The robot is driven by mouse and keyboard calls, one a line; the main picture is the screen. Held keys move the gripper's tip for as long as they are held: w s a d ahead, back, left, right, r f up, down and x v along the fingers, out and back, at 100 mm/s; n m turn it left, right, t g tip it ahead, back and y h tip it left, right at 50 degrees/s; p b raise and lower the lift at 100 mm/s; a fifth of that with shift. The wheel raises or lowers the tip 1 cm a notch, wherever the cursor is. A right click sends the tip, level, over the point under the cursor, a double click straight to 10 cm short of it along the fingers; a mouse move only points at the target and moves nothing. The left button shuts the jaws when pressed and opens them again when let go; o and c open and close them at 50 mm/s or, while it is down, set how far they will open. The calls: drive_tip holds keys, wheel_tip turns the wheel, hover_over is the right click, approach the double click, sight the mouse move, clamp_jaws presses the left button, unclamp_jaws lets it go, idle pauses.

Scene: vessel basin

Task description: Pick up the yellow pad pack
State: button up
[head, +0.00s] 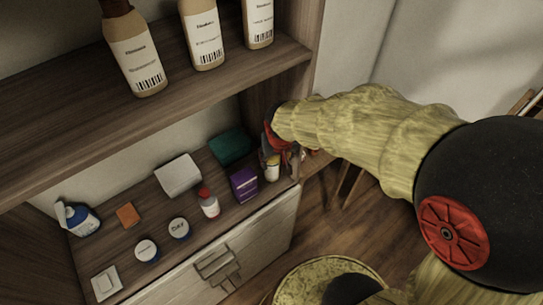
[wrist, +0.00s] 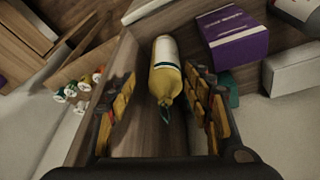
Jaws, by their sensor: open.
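In the head view my gripper (head: 280,143) is at the right end of the lower shelf, near this yellow and white container (head: 272,168).
A purple box (head: 243,185) stands close left of the yellow container. A teal box (head: 230,147), white box (head: 178,175), red-capped bottle (head: 209,204) and round jars (head: 179,228) share the shelf. The side panel (head: 268,105) and upper shelf (head: 200,92) bound the space.

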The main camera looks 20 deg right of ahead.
sight(272, 158)
drive_tip(key=shift+w+r+t, duration=0.15)
drive_tip(key=shift+w+r, duration=0.1)
drive_tip(key=shift+w, duration=0.25)
drive_tip(key=shift+w+r+t, duration=0.15)
drive_tip(key=shift+w+r, duration=0.1)
drive_tip(key=shift+w, duration=0.2)
drive_tip(key=shift+a+m, duration=0.15)
drive_tip(key=shift+m, duration=0.15)
drive_tip(key=x, duration=0.2)
drive_tip(key=shift+w+f, duration=0.15)
drive_tip(key=shift+f, duration=0.1)
drive_tip(key=shift+b+x, duration=0.65)
drive_tip(key=shift+x, duration=2)
drive_tip(key=shift+a, duration=0.1)
drive_tip(key=shift+c, duration=1.4)
drive_tip(key=c, duration=0.6)
